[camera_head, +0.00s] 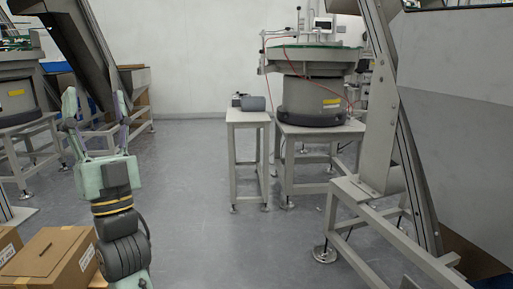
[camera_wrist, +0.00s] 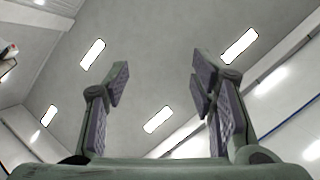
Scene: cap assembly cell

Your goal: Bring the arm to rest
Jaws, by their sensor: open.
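My gripper (camera_head: 96,106) stands upright at the left of the head view, fingers pointing up. Its two fingers are spread apart with nothing between them. In the wrist view the gripper (camera_wrist: 158,88) shows both padded fingers wide apart, with only the ceiling and its lamps behind them. My arm comes up from the bottom edge of the head view, beside a cardboard box.
A cardboard box (camera_head: 48,257) sits at the lower left, close to my arm. A bowl feeder (camera_head: 312,98) and a small table (camera_head: 248,117) stand at the back centre. A grey inclined conveyor (camera_head: 398,130) fills the right. The middle floor (camera_head: 205,200) is clear.

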